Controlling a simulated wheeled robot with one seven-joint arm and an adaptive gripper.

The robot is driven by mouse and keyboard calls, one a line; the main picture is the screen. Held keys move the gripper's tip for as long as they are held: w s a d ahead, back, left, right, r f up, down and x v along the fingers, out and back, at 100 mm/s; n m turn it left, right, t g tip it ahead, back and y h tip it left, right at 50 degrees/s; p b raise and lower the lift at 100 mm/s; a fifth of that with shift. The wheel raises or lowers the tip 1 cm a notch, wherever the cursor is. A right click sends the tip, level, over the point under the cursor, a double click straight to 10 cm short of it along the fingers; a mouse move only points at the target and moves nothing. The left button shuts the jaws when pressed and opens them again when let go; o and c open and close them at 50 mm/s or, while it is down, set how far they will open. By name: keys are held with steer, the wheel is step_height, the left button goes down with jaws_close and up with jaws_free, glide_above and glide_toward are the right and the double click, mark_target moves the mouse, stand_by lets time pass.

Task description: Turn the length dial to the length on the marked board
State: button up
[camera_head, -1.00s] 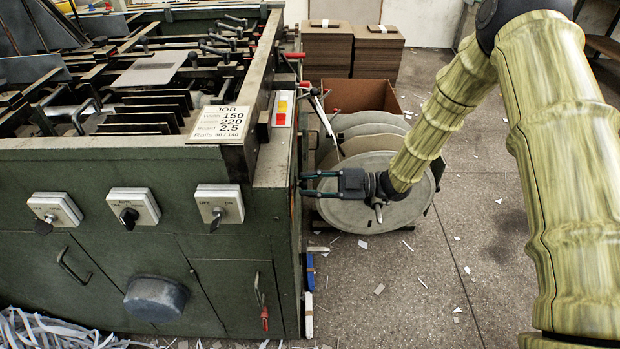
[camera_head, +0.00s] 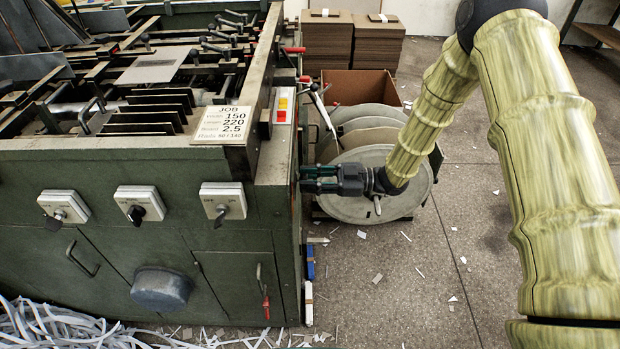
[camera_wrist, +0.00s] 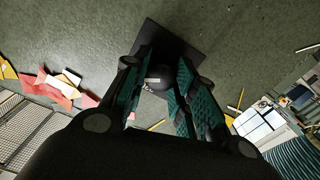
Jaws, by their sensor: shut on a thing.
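The job board (camera_head: 222,125) is a cream plate on the machine's top right corner. It reads 150, then 220 on what looks like the length line, then 2.5. My gripper (camera_head: 304,179) is at the machine's right side face. In the wrist view, its teal-padded fingers stand on either side of a dark round knob (camera_wrist: 157,73) on a black square plate (camera_wrist: 172,42), and they are shut on it. I take this knob for the length dial. Its scale and pointer cannot be read, and the fingers partly cover it.
Three switches, one a dark-handled rotary switch (camera_head: 140,205), sit on the green machine front (camera_head: 100,260). A reel stack (camera_head: 350,205) stands close behind my gripper. Brown board stacks (camera_head: 328,42) stand at the back. Scraps litter the open floor (camera_head: 410,280).

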steer(key=o, duration=1)
steer(key=shift+o, duration=0.2)
steer(key=shift+d, duration=0.15)
steer(key=d, duration=1.1)
steer(key=shift+d, duration=0.35)
